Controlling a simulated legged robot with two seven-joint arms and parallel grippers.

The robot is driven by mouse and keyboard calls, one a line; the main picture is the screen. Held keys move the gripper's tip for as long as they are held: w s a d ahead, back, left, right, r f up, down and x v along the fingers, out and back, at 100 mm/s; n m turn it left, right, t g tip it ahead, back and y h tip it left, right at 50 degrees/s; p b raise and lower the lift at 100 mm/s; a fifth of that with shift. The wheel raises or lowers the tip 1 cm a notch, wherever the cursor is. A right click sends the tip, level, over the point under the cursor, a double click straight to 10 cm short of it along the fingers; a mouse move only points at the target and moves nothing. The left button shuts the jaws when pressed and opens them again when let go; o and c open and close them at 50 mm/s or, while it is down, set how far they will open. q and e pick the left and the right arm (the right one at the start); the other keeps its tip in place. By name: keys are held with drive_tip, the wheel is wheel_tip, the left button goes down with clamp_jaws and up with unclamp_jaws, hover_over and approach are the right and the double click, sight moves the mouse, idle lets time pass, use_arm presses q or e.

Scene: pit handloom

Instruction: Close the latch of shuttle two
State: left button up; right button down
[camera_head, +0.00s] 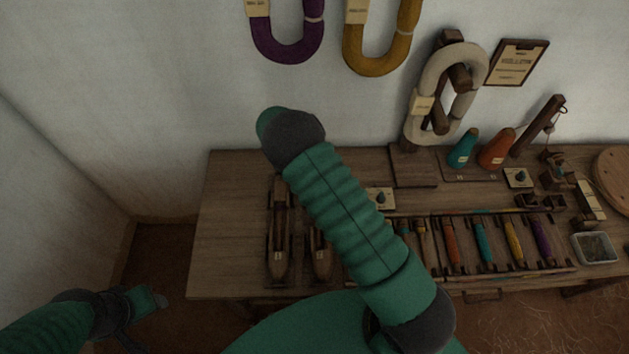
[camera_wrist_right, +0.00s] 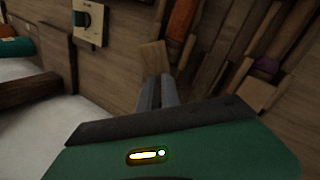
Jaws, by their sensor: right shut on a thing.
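Two long brown wooden shuttles lie side by side on the left part of the table: a left one (camera_head: 279,235) and a right one (camera_head: 319,258), partly hidden behind my right arm. I cannot read which is shuttle two, and no latch is clear in the head view. My right gripper (camera_wrist_right: 158,92) is hidden in the head view. In the right wrist view its fingers are close together, with a small light-brown wooden piece (camera_wrist_right: 153,57) at their tips; what this belongs to is unclear. My left gripper (camera_head: 150,301) hangs low at the left, away from the table, its fingers unclear.
The wooden table (camera_head: 228,240) is bare at its left end. A rack of coloured bobbins (camera_head: 483,242), a glass-like tray (camera_head: 594,247), teal (camera_head: 463,150) and orange (camera_head: 497,150) cones and a yarn stand (camera_head: 446,85) fill the right. A card with a dark knob (camera_head: 381,198) lies mid-table.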

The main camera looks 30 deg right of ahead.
drive_tip(key=m, duration=0.5)
drive_tip(key=shift+s+a+f+m, duration=0.1)
drive_tip(key=shift+f+m, duration=0.05)
drive_tip(key=shift+m, duration=0.15)
idle(0.4)
drive_tip(key=c, duration=1.8)
unclamp_jaws()
drive_tip(key=shift+w+a+r, duration=0.1)
drive_tip(key=shift+w+r, duration=0.15)
drive_tip(key=shift+r, duration=0.15)
drive_tip(key=v, duration=1.6)
drive_tip(key=shift+a+p, duration=0.15)
drive_tip(key=shift+p, duration=0.2)
